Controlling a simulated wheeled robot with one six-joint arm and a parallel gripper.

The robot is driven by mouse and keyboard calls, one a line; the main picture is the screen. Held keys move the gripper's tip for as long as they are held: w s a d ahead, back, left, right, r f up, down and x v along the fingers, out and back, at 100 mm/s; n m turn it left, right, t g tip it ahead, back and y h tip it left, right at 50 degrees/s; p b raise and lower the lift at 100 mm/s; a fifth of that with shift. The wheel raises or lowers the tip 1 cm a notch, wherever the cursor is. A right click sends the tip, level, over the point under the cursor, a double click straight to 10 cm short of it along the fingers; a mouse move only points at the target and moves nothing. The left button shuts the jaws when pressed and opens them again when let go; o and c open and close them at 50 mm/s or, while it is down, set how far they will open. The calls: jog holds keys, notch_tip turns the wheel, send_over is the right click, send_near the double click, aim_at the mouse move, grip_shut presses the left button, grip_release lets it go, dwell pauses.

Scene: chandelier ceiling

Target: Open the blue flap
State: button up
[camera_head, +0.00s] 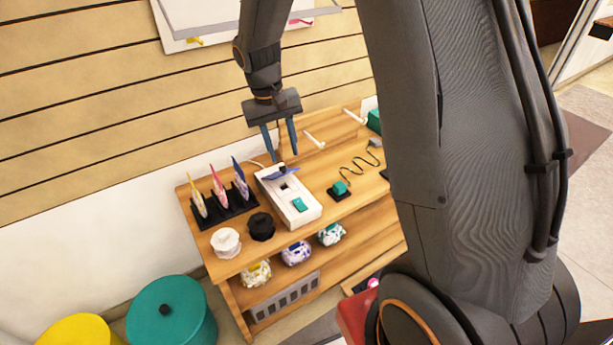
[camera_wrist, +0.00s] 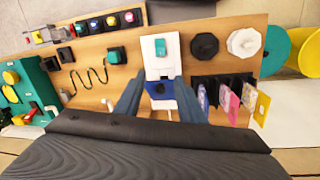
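The blue flap (camera_head: 281,174) is at the back end of a white box (camera_head: 307,216) on the wooden shelf. In the wrist view the blue flap (camera_wrist: 152,88) shows between my fingertips, with a small pale part at its middle. The flap looks tilted in the head view, but I cannot tell how far it is open. My gripper (camera_head: 281,142) points down above the back of the box, its two fingers apart and nothing between them. It also shows in the wrist view (camera_wrist: 160,86), one finger on each side of the flap. I cannot tell whether a finger touches the flap.
A teal button (camera_head: 300,204) is on the box's front part. A black rack (camera_head: 228,209) with upright coloured cards stands left. Black (camera_head: 261,227) and white (camera_head: 226,242) knobs sit in front. A teal switch (camera_head: 340,188) with a wavy cable and wall pegs are right.

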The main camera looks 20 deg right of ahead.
jog(key=s+d+r+y, duration=0.1)
jog(key=s+r, duration=0.1)
jog(key=s, duration=1.2)
jog(key=shift+n+b, duration=0.4)
jog(key=shift+b, duration=0.05)
jog(key=shift+s, duration=0.1)
jog(key=shift+t+y, duration=0.3)
jog(key=shift+y, duration=0.1)
jog(key=s, duration=0.6)
jog(key=shift+r, duration=0.15)
jog(key=c, duration=0.5)
jog(key=shift+s, duration=0.2)
jog(key=c, duration=0.4)
jog(key=shift+d, duration=0.15)
grip_shut()
